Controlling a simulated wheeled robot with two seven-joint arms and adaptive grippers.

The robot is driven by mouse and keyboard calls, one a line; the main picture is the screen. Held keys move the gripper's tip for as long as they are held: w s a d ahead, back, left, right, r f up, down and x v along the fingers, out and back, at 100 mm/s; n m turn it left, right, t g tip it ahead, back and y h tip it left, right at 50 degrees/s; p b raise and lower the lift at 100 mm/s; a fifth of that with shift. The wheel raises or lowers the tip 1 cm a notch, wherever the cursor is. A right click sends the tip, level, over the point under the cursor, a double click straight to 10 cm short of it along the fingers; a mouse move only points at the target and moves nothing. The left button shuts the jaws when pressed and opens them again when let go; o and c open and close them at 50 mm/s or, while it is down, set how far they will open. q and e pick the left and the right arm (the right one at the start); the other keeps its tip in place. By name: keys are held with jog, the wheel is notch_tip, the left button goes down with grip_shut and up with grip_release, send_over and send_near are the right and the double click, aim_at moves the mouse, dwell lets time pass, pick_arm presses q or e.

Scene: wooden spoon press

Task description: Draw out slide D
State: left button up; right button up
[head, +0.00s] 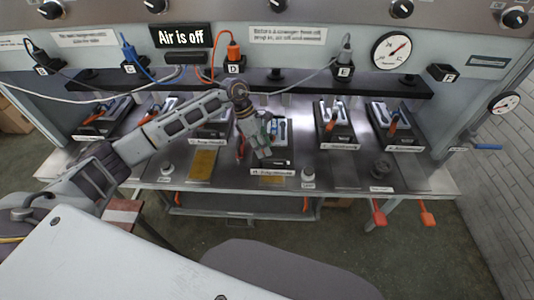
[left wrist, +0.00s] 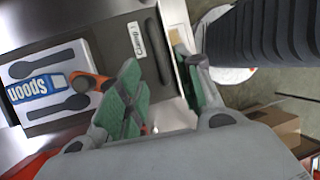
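The slide at my left gripper is a dark tray (left wrist: 128,70) with a pale spoon mould (left wrist: 45,80) in it. The mould has dark spoon shapes and a blue "Spoon" mark. In the head view this slide (head: 283,160) is just right of centre, its letter too small to read surely. My left gripper (head: 257,150) is at its front left. In the left wrist view the green-padded fingers (left wrist: 165,95) are apart, over the slide's front end. An orange clamp handle (left wrist: 92,80) is partly hidden behind one finger. Whether the fingers touch the slide is unclear. My right gripper is out of view.
Similar slides stand on both sides, one (head: 337,130) close on the right. Small white knobs (head: 307,175) stand on the bench front. An "Air is off" sign (head: 181,35) and a gauge (head: 391,50) are above. A cardboard box (left wrist: 270,122) lies below.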

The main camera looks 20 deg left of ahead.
pick_arm(q)
jog(key=shift+p+x, duration=0.4)
jog(key=shift+x, duration=1.8)
jog(key=shift+a, duration=0.15)
grip_shut()
